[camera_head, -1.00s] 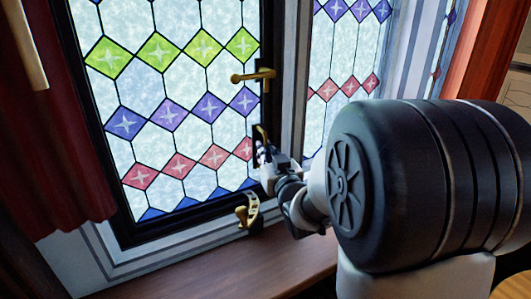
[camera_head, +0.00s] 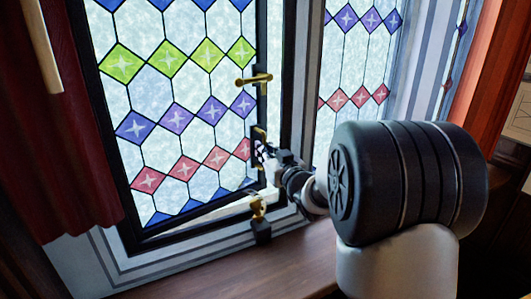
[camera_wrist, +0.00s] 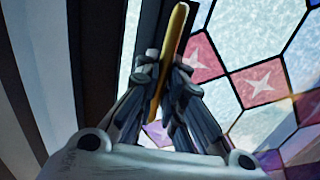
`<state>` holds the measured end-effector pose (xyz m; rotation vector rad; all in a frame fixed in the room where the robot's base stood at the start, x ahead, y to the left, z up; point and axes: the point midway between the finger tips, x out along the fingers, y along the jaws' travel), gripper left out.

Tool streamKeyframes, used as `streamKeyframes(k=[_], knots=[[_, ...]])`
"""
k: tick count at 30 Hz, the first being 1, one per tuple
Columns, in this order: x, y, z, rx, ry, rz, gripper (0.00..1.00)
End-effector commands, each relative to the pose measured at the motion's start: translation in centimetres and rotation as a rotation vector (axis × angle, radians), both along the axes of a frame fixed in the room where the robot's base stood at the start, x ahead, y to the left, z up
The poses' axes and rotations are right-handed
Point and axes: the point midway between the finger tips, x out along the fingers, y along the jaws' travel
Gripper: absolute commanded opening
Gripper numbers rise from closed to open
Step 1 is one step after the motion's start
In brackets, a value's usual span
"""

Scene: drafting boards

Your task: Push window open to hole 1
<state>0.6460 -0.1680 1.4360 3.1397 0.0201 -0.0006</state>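The stained-glass window (camera_head: 150,88) has a black frame and stands slightly open, with a bright gap along its lower right edge. A brass handle (camera_head: 254,79) is on its right frame edge. My gripper (camera_head: 262,150) is at the lower right of that frame, below the handle. In the wrist view, my gripper (camera_wrist: 163,65) has its fingers closed on both sides of a brass bar (camera_wrist: 174,35), which looks like the window's stay. A brass fitting (camera_head: 258,208) stands on a dark block at the sill. Individual holes are not readable now.
A wooden sill (camera_head: 190,265) runs below the window. A red curtain (camera_head: 75,150) hangs at the left, with a pale rod (camera_head: 40,45) in front. A second stained-glass pane (camera_head: 350,60) is at the right. My arm covers the right part of the sill.

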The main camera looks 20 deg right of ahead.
Motion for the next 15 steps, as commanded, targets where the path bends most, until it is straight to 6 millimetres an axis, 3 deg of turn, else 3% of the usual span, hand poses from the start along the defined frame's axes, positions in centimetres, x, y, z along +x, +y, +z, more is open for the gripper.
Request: streamKeyframes(k=[9, 15], knots=[[-0.01, 0.00, 0.05, 0.000, -0.001, -0.001, 0.29], [-0.02, -0.04, 0.03, 0.000, -0.001, -0.002, 0.30]])
